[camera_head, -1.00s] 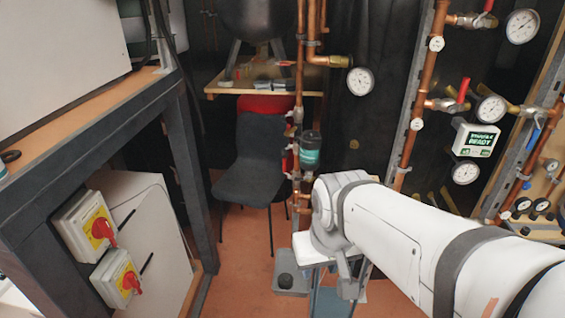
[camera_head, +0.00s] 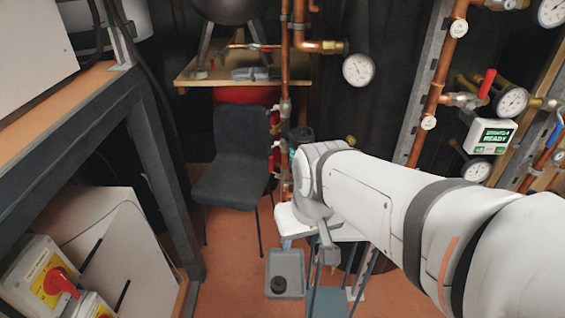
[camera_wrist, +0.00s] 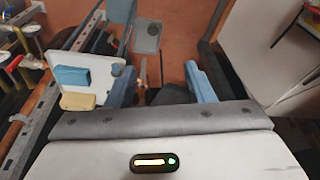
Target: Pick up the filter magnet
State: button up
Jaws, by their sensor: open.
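My gripper (camera_wrist: 159,82) is open and empty in the wrist view, its two blue-grey fingers wide apart. In the head view my arm's wrist mostly hides it. I cannot clearly make out the filter magnet. A dark canister with a teal band (camera_head: 301,137), possibly the filter, is on the vertical copper pipe just beyond my wrist, partly hidden by it. A small black round piece (camera_head: 279,284) sits on a grey box (camera_head: 287,262) on the floor; I cannot tell what it is. The box also shows at the top of the wrist view (camera_wrist: 147,36).
A white-topped stool (camera_head: 289,222) stands by my wrist; the wrist view shows blue and yellow blocks (camera_wrist: 78,101) on it. A dark chair (camera_head: 233,155) stands behind. A dark frame (camera_head: 160,165) is left, pipes with gauges (camera_head: 483,125) right. Orange floor (camera_head: 225,270) is free between.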

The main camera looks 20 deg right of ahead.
jog(key=w+d+f+m+b, duration=0.1)
jog(key=w+d+f+b, duration=0.1)
jog(key=w+d+f, duration=0.3)
jog(key=w+d+f+m+t+b, duration=0.1)
jog(key=w+d+f, duration=0.4)
jog(key=f, duration=0.6)
jog(key=w+d+f+m+t+b, duration=0.1)
jog(key=w+d+f+b, duration=0.1)
jog(key=w+d+f, duration=0.3)
jog(key=shift+w+d+f+y+b, duration=0.15)
jog(key=shift+w+f+y+b, duration=0.25)
jog(key=shift+w+f, duration=1.4)
jog(key=shift+s, duration=0.1)
jog(key=shift+f, duration=0.1)
jog(key=shift+c, duration=0.4)
